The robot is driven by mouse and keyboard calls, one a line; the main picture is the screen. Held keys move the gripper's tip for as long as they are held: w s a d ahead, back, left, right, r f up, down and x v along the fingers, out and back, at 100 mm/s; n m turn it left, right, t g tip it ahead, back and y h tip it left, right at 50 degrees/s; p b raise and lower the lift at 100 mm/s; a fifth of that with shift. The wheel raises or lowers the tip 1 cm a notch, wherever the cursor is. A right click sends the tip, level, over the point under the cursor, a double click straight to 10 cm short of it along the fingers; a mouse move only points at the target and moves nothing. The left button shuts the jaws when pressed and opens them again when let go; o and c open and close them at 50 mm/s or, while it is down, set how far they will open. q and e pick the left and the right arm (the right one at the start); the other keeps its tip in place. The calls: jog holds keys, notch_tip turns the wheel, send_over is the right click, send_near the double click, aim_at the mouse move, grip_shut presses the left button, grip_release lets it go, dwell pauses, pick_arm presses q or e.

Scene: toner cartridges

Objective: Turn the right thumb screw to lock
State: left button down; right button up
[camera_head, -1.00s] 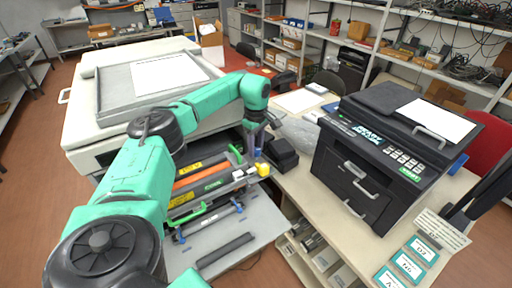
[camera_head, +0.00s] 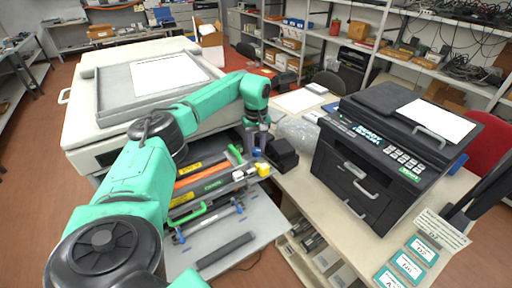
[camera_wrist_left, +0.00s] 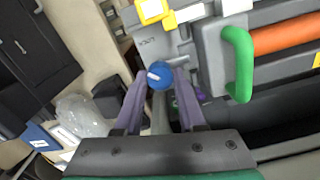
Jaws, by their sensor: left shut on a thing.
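The blue thumb screw (camera_wrist_left: 160,75) has a round head with a pale mark and sits beside the grey printer part with the LOCK lettering (camera_wrist_left: 180,50). My left gripper (camera_wrist_left: 159,79) has its two fingers on either side of the blue head, shut on it. In the head view the blue head (camera_head: 257,152) shows just under my left gripper (camera_head: 256,146), at the right end of the open printer front. My right gripper is not in view.
A green handle (camera_wrist_left: 238,62) and an orange cartridge (camera_wrist_left: 285,36) lie right of the screw in the wrist view. A small black box (camera_head: 282,154) stands close to my left gripper. A black printer (camera_head: 350,180) stands on the bench to the right.

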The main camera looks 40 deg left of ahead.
aim_at(257, 150)
pick_arm(q)
jog(key=shift+r, duration=0.1)
jog(key=c, duration=0.5)
grip_release()
jog(key=shift+d, duration=0.1)
jog(key=shift+r, duration=0.2)
notch_tip(257, 150, up, 5)
jog(key=b, duration=0.2)
jog(key=shift+r+b, duration=0.15)
jog(key=shift+b, duration=0.15)
notch_tip(257, 150, up, 9)
